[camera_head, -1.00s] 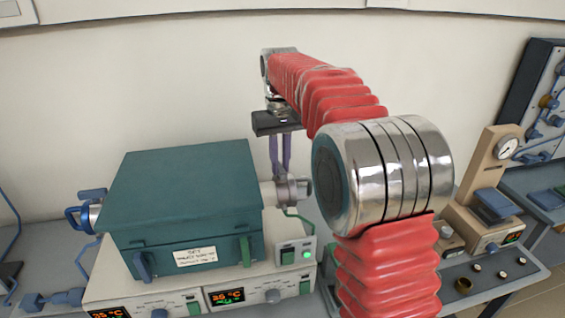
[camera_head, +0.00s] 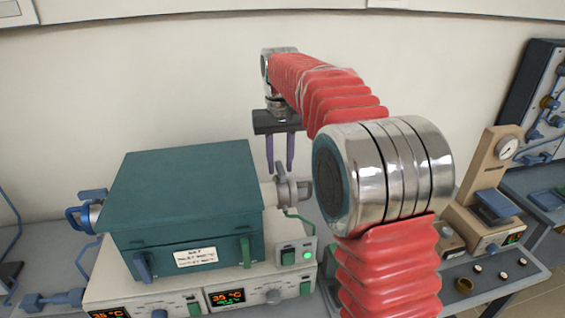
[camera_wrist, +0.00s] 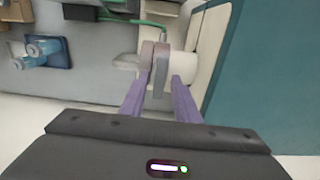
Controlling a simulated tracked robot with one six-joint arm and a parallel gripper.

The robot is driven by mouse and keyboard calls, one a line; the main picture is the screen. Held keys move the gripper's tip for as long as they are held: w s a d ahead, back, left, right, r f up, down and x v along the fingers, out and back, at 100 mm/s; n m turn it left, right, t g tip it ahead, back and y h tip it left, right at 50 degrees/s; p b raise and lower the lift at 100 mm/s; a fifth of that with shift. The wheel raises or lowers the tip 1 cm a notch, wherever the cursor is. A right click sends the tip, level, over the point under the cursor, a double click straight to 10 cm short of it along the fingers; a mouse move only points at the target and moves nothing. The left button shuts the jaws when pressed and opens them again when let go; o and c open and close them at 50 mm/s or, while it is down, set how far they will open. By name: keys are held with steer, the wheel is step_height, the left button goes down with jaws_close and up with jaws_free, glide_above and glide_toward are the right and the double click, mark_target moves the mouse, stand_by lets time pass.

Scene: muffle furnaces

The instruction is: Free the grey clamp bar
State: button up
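The teal furnace box (camera_head: 185,195) has a short metal port on its right side, with a grey clamp around it. The grey clamp bar (camera_head: 280,172) stands up from the top of this clamp. My gripper (camera_head: 280,168) is just above the clamp, pointing down, with its two purple fingers apart. In the wrist view my fingertips (camera_wrist: 161,80) appear on either side of the grey bar (camera_wrist: 160,72), with gaps; I cannot tell if their tips reach below its top. The lower part of the clamp is partly hidden.
A blue clamp (camera_head: 90,205) is on the box's left side. A gauge stand (camera_head: 490,180) is at the right.

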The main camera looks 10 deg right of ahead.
mark_target(280, 167)
steer(key=shift+o, duration=0.4)
step_height(280, 167, up, 14)
steer(key=shift+f, duration=0.2)
stand_by(0.5)
stand_by(0.5)
